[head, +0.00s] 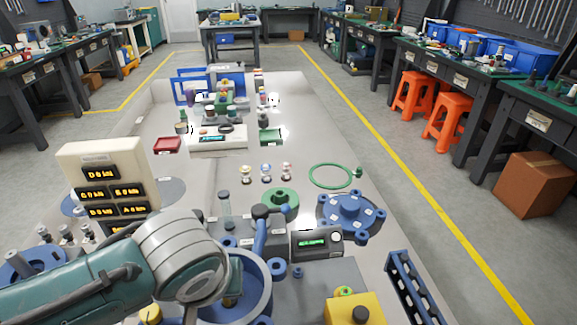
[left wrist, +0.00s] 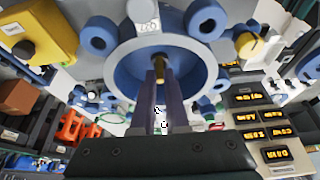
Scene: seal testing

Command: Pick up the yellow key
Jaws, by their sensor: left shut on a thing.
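My right gripper is in neither view.
A yellow box with a black knob (head: 354,310) stands right of the housing. Behind are a small display unit (head: 317,242) and a blue flanged cover (head: 350,211). A cream panel with several displays (head: 108,165) stands left. A green ring (head: 330,175) lies on the table.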

